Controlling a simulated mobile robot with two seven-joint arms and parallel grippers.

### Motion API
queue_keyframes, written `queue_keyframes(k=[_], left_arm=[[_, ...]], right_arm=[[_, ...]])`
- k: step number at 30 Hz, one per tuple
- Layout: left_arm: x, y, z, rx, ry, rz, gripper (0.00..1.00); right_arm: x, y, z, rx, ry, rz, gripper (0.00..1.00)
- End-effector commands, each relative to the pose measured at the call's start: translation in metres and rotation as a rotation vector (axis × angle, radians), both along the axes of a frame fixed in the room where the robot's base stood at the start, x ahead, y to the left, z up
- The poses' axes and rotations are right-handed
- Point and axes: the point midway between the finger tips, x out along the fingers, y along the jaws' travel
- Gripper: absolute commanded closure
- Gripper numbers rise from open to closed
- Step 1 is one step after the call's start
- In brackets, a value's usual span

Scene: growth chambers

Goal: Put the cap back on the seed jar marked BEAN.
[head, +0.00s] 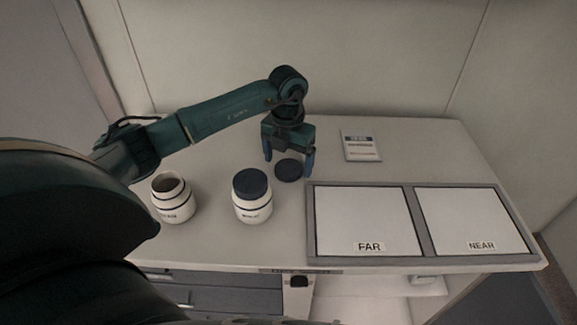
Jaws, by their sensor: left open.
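An open white jar (175,207) with dark bands stands upright at the left of the table; its dark mouth shows, and its label is too blurred to read surely. A second white jar (253,210) to its right wears a dark blue cap; its label is also unclear. A loose dark round cap (289,171) lies flat on the table, right of and behind the capped jar. My left gripper (288,160) points down with open fingers, one to each side of the loose cap. I cannot tell whether they touch it. My right gripper is not in view.
A grey-framed tray with two white panels marked FAR (362,210) and NEAR (465,210) covers the table's right front. A small label card (360,146) lies behind it. The table's back right is clear. Walls close in behind.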

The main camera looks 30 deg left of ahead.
Motion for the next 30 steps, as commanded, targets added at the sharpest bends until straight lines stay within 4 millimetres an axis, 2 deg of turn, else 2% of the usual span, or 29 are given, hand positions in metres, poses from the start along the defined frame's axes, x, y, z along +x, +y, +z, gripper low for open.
queue_keyframes(k=[4,14,30], left_arm=[[-0.0001,-0.0003,-0.0124,-0.001,0.001,0.000,0.13],[0.0000,-0.0002,-0.0133,0.000,0.000,0.000,0.13],[0.0001,0.0000,-0.0130,0.000,-0.001,0.000,0.56]], right_arm=[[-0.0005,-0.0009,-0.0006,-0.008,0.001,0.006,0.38],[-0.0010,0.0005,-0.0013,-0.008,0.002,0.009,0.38],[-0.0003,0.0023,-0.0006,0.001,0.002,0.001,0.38]])
